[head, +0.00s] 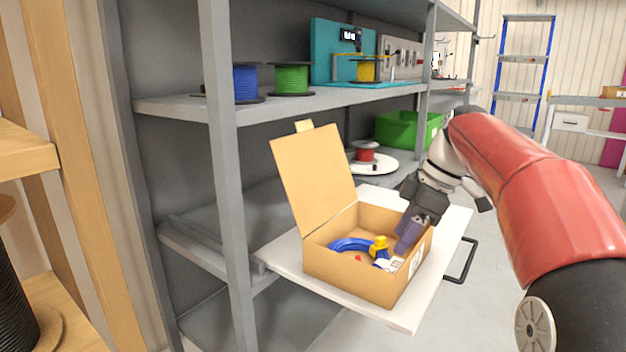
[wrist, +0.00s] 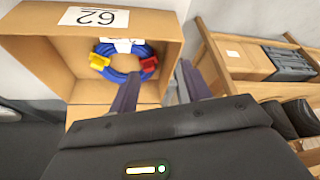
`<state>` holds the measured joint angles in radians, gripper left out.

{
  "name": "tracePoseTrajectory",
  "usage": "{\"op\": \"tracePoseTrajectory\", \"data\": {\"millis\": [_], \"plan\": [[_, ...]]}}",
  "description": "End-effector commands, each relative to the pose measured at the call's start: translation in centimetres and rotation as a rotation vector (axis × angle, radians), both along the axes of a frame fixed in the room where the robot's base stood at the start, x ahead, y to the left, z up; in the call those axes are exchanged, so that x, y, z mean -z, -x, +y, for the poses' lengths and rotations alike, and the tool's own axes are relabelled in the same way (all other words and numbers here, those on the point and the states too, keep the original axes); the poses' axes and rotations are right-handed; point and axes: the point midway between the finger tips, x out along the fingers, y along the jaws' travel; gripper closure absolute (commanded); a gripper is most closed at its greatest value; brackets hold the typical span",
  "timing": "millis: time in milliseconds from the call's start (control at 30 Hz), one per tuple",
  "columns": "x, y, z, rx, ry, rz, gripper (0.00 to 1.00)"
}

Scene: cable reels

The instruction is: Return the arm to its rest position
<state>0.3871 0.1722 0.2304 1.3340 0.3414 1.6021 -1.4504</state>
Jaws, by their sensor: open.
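My gripper (head: 408,238) reaches down at the right inner side of an open cardboard box (head: 350,277). A coiled blue cable (head: 345,244) with a yellow plug and a red part lies in the box, apart from the fingers; the coil also shows in the wrist view (wrist: 124,76). My red arm comes in from the right.
The box stands on a pulled-out white tray (head: 295,258) with a black handle (head: 466,262). The box's flap (head: 312,175) stands up at the left. A grey shelf (head: 270,108) above carries blue and green spools. A green bin (head: 405,130) sits behind. Floor is clear at right.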

Motion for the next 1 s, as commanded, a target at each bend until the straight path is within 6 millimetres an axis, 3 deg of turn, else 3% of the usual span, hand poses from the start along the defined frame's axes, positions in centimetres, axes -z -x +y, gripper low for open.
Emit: {"op": "tracePoseTrajectory", "data": {"millis": [367, 567, 767, 900, 1000], "plan": [[-0.4, 3.8, 1.7, 0.227, 0.070, 0.021, 0.52], [-0.1, 7.6, 2.5, 0.440, 0.109, 0.019, 0.52], [1.2, 14.0, 2.6, 0.773, 0.116, -0.021, 0.52], [3.7, 18.9, 2.1, 1.033, 0.060, -0.064, 0.52], [5.5, 21.3, 1.7, 1.166, 0.003, -0.085, 0.52]]}}
